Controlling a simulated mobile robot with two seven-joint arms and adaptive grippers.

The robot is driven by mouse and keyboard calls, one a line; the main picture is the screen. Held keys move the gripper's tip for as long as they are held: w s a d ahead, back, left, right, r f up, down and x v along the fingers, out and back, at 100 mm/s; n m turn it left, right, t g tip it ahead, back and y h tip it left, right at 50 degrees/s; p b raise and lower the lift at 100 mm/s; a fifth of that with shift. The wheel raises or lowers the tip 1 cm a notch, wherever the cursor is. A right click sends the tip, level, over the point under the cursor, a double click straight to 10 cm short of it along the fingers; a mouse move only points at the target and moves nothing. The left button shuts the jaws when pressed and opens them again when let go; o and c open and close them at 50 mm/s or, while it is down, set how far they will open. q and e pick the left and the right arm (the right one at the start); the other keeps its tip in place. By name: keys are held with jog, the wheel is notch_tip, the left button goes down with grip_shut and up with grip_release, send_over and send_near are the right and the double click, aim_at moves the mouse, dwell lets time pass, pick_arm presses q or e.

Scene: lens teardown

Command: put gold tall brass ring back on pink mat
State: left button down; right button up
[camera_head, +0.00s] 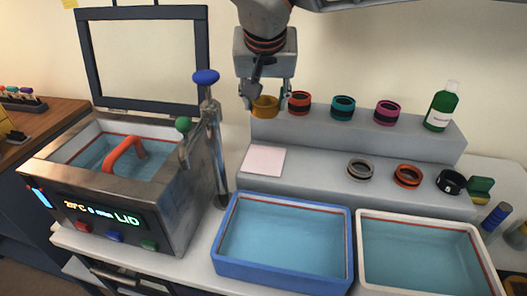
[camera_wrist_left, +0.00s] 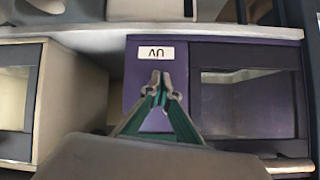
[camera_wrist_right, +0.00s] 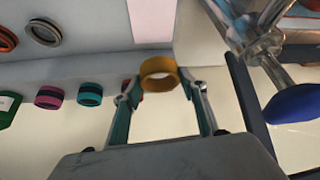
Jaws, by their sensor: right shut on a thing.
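The gold tall brass ring (camera_head: 266,110) is at the left end of the upper grey shelf in the head view. My right gripper (camera_head: 264,99) comes from above and is shut on it. In the right wrist view the gold ring (camera_wrist_right: 158,67) sits between the fingertips. I cannot tell whether it touches the shelf. The pink mat (camera_head: 263,160) lies bare on the lower step, below the ring in the head view; it also shows at the top of the right wrist view (camera_wrist_right: 152,18). My left gripper (camera_wrist_left: 162,88) is shut and empty, facing a purple cabinet front.
Red (camera_head: 299,102), teal (camera_head: 343,107) and magenta (camera_head: 387,112) rings and a green bottle (camera_head: 441,107) stand on the upper shelf. More rings lie on the lower step. A blue tray (camera_head: 283,281) and white tray are in front. A blue-knobbed post (camera_head: 206,77) stands left.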

notch_tip(320, 180, down, 8)
jog(key=shift+f+b, duration=0.1)
jog(key=shift+b, duration=0.45)
notch_tip(320, 180, down, 6)
jog(key=shift+r+b, duration=0.25)
jog(key=shift+b, duration=0.2)
jog(key=shift+r, duration=0.1)
jog(key=o, duration=1.1)
jog(key=shift+o, duration=0.2)
